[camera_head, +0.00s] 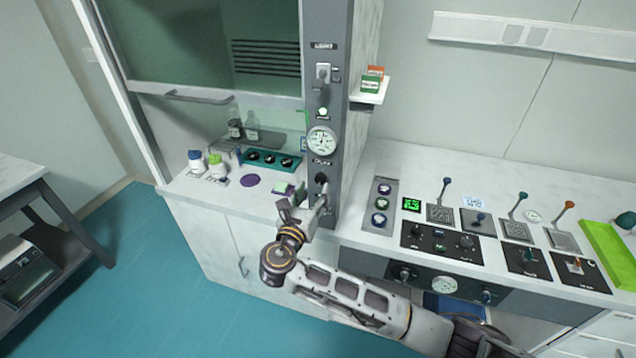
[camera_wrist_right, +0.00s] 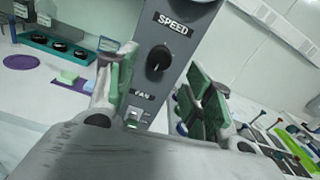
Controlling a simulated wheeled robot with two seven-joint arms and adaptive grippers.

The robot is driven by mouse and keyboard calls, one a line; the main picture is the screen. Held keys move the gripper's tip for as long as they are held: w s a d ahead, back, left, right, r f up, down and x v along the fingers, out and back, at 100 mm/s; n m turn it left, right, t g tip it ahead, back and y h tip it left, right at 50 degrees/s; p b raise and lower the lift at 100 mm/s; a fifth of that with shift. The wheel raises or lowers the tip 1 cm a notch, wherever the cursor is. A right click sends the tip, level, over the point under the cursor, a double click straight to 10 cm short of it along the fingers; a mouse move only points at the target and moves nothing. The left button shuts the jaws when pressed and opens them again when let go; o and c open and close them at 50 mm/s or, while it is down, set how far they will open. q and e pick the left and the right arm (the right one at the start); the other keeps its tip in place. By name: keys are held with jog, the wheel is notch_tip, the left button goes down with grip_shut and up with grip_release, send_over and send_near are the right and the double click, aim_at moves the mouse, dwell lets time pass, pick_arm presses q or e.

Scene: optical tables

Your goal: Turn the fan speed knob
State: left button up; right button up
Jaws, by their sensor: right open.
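The fan speed knob (camera_wrist_right: 158,59) is a black round knob on a grey post, under a "SPEED" label and above a "FAN" label, in the right wrist view. In the head view the knob (camera_head: 321,178) shows low on the grey post, just above my right gripper (camera_head: 305,207). In the wrist view my right gripper (camera_wrist_right: 160,88) is open, with one green-padded finger on each side of the post. The knob lies between the fingers in the picture, and I see no finger touching it. My left gripper is out of view.
A fan switch (camera_wrist_right: 136,117) sits below the knob. A round gauge (camera_head: 321,141) and a light switch (camera_head: 323,73) are higher on the post. A control bench (camera_head: 400,160) with several levers stands right. Bottles (camera_head: 217,163) stand in the hood at left.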

aim_at(319, 181)
jog(key=shift+x, duration=2.35)
jog(key=shift+c, duration=0.2)
jog(key=shift+p, duration=0.3)
jog(key=c, duration=1)
